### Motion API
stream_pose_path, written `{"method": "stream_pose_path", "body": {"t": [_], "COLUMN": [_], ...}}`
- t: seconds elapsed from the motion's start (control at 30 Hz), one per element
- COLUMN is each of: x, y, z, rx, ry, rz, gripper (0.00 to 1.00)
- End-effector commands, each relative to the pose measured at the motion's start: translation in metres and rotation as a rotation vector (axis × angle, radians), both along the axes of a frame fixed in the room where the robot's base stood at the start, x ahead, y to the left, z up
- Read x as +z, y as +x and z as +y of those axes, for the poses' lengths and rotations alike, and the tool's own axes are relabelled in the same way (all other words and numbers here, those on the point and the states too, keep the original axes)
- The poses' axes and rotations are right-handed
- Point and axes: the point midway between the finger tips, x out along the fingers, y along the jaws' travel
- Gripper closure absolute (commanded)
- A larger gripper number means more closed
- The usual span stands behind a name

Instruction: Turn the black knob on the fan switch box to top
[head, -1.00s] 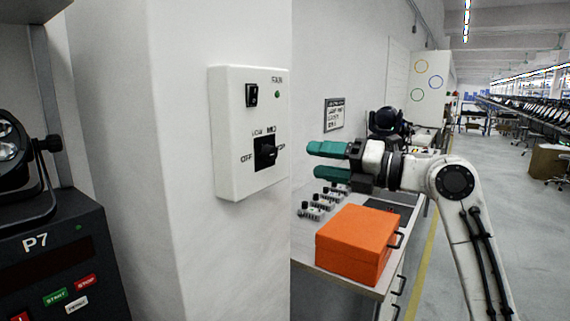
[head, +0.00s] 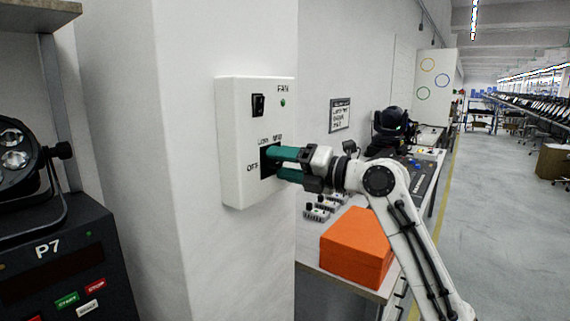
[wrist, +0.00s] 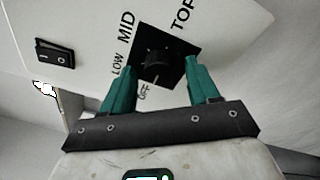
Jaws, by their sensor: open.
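The white fan switch box (head: 237,150) is fixed to a pale wall. Its black knob (wrist: 156,66) sits on a black square plate in the wrist view, with LOW, MID, TOP and OFF printed around it. A small light mark on the knob seems to lie on the side of OFF, but it is faint. My gripper (head: 273,164) is at the box front, its green fingers hiding most of the knob in the head view. In the wrist view my gripper (wrist: 160,66) is open, one finger on each side of the knob. I cannot tell whether they touch it.
A black rocker switch (head: 258,105) and a green lamp (head: 283,103) are on the box above the knob. An orange box (head: 352,248) stands on the bench below my arm. A P7 control unit (head: 55,265) is at the left.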

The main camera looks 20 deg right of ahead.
Motion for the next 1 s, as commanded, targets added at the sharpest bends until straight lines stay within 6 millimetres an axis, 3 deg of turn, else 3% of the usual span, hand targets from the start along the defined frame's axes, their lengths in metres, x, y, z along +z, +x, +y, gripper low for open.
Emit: {"method": "stream_pose_path", "body": {"t": [0.07,0.6,1.0], "x": [0.0002,-0.0001,-0.0031], "y": [-0.0001,-0.0003,-0.0005], "z": [-0.0003,-0.0006,-0.0005], "rx": [0.000,-0.001,0.000], "ry": [0.000,-0.001,0.067], "rz": [0.000,0.001,0.049], "gripper": [0.45,0.96,0.96]}}
